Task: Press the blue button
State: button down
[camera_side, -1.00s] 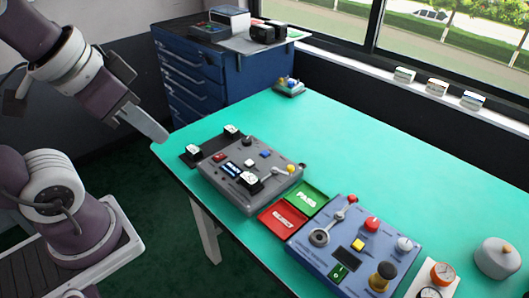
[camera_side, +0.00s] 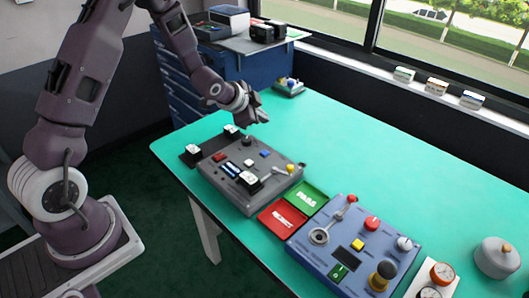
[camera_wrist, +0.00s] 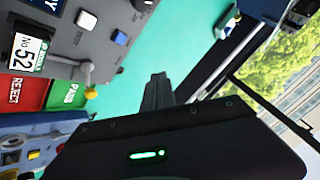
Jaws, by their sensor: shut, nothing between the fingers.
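The blue button (camera_side: 264,154) is a small square on the top face of the grey valve positioner box (camera_side: 238,196). In the wrist view the blue button (camera_wrist: 120,38) sits at upper left, beside a white button (camera_wrist: 88,19). My gripper (camera_side: 264,119) is above the teal table, beyond the box's far side and above the blue button's level. In the wrist view my gripper (camera_wrist: 157,80) shows as dark fingers closed together, pointing at teal table rather than at the button. It touches nothing that I can see.
A lever with a yellow knob (camera_side: 289,169) stands on the box near the blue button. Green and red trays (camera_side: 308,196) and a blue control panel (camera_side: 345,248) lie to the right. Open teal table (camera_side: 360,150) lies behind. A small device (camera_side: 289,87) stands at the far edge.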

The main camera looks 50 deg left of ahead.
aim_at(262, 153)
jog(key=shift+w+a+f, duration=0.1)
jog(key=shift+w+f, duration=0.05)
jog(key=shift+f, duration=0.35)
jog(key=shift+f, duration=4.4)
jog(key=shift+f, duration=0.4)
jog(key=shift+f, duration=0.45)
jog(key=shift+r, duration=0.85)
